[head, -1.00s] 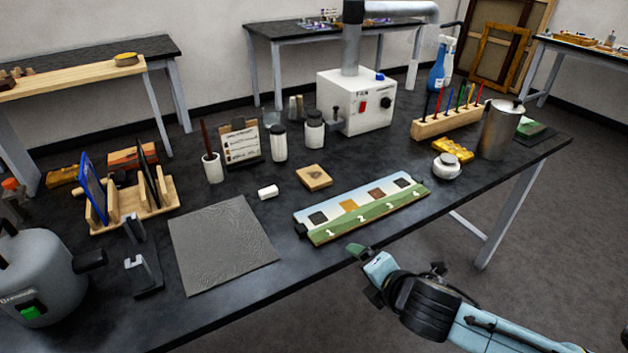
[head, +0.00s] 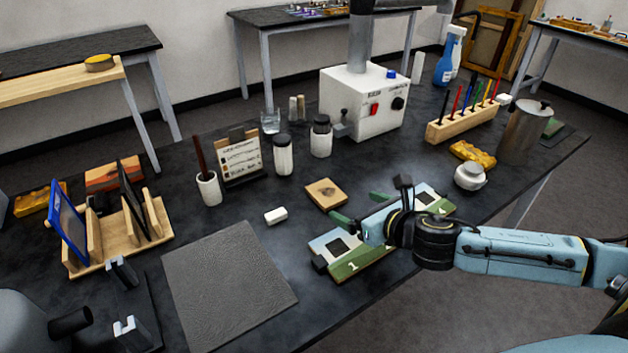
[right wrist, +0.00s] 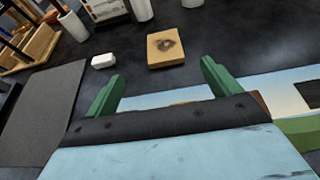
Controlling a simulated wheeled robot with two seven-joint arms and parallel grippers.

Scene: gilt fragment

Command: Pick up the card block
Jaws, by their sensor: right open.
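Two small blocks lie on the black table, and I cannot tell for certain which is the card block. One is a flat tan square block (head: 326,194) with a dark mark on top, also in the right wrist view (right wrist: 165,48). The other is a small white block (head: 276,215), left of it, also in the right wrist view (right wrist: 103,61). My right gripper (head: 360,208) has green fingers, spread apart and empty. In the right wrist view the fingers (right wrist: 162,80) point toward the tan block, with a gap between.
The numbered landscape strip (head: 348,264) lies partly hidden under my right arm. A grey textured mat (head: 228,285) lies to the left. White jars (head: 321,138), a white machine (head: 362,105) and a wooden rack (head: 150,225) stand around. The table between the blocks and jars is clear.

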